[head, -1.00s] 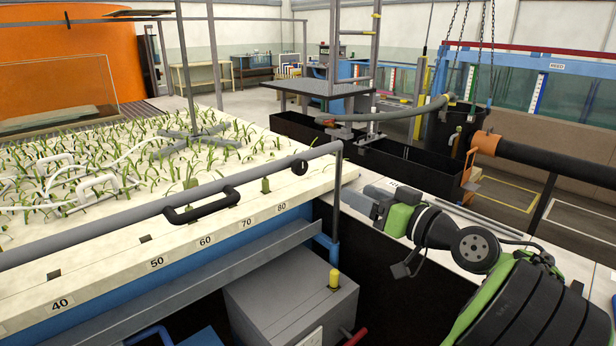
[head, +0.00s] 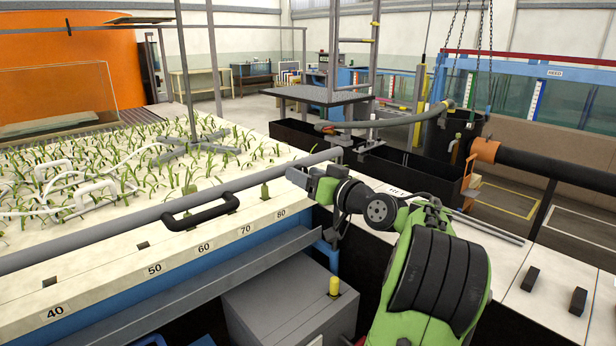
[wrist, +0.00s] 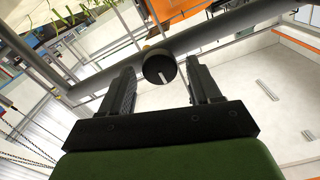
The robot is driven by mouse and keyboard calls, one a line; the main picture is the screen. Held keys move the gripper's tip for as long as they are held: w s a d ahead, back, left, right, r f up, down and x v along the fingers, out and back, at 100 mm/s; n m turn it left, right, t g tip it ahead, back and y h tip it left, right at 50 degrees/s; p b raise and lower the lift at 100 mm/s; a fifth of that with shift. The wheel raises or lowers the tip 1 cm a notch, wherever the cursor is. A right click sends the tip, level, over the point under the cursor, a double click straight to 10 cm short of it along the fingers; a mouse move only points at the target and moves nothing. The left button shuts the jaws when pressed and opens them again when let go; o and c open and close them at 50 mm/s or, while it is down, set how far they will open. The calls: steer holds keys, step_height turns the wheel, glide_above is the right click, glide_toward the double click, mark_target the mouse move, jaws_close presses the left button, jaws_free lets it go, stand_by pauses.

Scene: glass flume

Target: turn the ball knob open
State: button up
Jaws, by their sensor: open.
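The ball knob (wrist: 158,68) is round and black with a short white mark. In the wrist view it sits by the grey rail (wrist: 185,42), ahead of my gripper (wrist: 160,74). My gripper is open, one finger to each side of the knob in that picture, with gaps showing. I cannot tell how deep the fingers reach around it. In the head view my gripper (head: 296,178) is at the right end of the grey rail (head: 120,223), above the bed's numbered edge. The knob is hidden behind my gripper there.
The bed of green plants (head: 120,165) lies behind the rail. Black blocks (head: 530,278) lie on the pale surface at right.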

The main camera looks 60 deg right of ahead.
steer(key=c, duration=1.1)
steer(key=shift+o, duration=0.2)
steer(key=shift+r+m+p, duration=0.1)
steer(key=shift+m+p, duration=0.25)
steer(key=shift+m, duration=0.05)
steer(key=m+p, duration=1.5)
steer(key=m, duration=0.1)
steer(key=shift+d+m+p, duration=0.1)
steer(key=shift+m+p, duration=0.2)
steer(key=shift+m, duration=0.1)
steer(key=shift+f+m, duration=0.25)
steer(key=shift+m, duration=0.05)
